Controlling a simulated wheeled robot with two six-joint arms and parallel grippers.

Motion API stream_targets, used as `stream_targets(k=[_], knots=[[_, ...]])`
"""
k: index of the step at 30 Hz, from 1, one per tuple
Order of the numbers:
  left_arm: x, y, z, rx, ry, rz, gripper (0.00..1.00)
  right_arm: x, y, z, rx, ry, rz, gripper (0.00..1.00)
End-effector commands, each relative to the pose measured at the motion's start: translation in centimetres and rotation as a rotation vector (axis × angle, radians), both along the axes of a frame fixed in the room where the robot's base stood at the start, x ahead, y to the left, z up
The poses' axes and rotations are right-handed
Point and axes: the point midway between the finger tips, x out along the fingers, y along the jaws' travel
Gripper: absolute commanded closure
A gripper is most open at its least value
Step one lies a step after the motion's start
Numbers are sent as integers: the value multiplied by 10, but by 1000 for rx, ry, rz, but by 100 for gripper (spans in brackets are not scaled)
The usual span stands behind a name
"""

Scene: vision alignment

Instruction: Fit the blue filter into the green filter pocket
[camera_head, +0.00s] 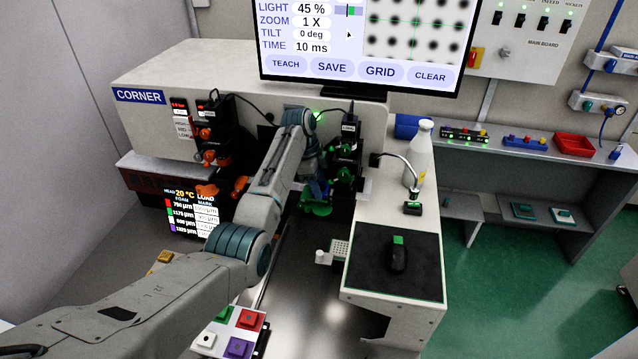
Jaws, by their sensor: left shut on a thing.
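My left arm reaches from the bottom left to the optics at the centre. My left gripper (314,184) is small and partly hidden by its own wrist. It is shut on a small blue piece, which looks like the blue filter (321,189). A green part (316,209), which may be the green filter pocket, lies just below the gripper. I cannot tell whether the filter touches it or sits in it. My right gripper is not in view.
A black camera stand (348,150) is close right of the gripper. Orange-fitted optics (208,135) stand left. A tile with coloured squares (247,319) is at the front. A white bottle (420,150) and a black mat (375,275) are on the right-hand bench. A monitor (330,90) hangs above.

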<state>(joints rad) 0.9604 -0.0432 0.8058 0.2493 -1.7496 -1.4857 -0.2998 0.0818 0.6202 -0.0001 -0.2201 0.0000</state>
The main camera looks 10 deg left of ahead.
Motion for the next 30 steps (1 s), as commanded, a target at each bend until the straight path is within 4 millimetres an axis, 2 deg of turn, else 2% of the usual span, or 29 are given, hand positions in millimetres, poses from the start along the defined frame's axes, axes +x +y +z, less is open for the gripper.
stream_targets(k=[5, 6, 9, 25, 30], knots=[[0, 0, -2, 0, 0, 0, 81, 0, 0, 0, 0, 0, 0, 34], [0, 0, -1, 0, 0, 0, 48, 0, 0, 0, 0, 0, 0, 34], [0, 0, -1, 0, 0, 0, 30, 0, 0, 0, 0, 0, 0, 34], [1, 0, 0, 0, -3, 1, 30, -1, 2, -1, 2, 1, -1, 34], [2, 5, 12, 0, -7, 1, 30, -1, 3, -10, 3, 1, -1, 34]])
